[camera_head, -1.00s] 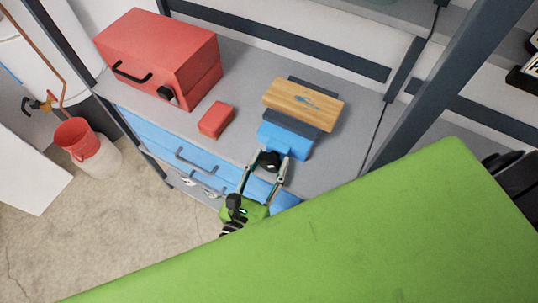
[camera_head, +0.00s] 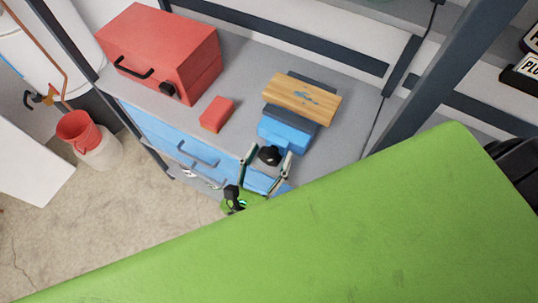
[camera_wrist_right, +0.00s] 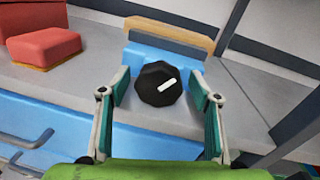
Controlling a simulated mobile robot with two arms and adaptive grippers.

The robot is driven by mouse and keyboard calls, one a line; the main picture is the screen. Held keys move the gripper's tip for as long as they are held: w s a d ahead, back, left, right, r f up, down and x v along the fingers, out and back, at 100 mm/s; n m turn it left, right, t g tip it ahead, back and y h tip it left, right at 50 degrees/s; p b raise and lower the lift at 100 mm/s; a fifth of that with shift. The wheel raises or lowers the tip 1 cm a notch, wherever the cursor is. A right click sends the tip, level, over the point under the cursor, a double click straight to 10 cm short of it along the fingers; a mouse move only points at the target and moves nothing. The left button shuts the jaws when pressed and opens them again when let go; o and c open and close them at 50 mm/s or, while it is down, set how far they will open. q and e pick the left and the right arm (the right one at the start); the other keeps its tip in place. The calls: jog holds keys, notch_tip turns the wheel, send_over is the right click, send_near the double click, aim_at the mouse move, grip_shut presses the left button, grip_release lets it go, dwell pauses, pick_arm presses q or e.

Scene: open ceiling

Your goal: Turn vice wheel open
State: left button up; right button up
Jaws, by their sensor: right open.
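A blue vice (camera_head: 285,132) stands on the grey workbench near its front edge, with a wooden board (camera_head: 302,98) in its jaws. Its black wheel (camera_head: 269,155) faces the front; in the right wrist view the wheel (camera_wrist_right: 160,84) shows a white mark slanting up to the right. My right gripper (camera_head: 268,158) is open in front of the vice. In the right wrist view its fingers (camera_wrist_right: 160,92) stand on either side of the wheel, with a gap on both sides. My left gripper is not in view.
A red toolbox (camera_head: 160,50) and a small red block (camera_head: 217,114) are on the bench, left of the vice. Blue drawers (camera_head: 170,140) with handles lie below. A dark post (camera_head: 440,85) rises on the right. My green body part covers the lower right.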

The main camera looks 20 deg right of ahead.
jog(key=v, duration=0.7)
jog(key=shift+a, duration=0.2)
jog(key=shift+f, duration=0.1)
jog(key=shift+c, duration=0.2)
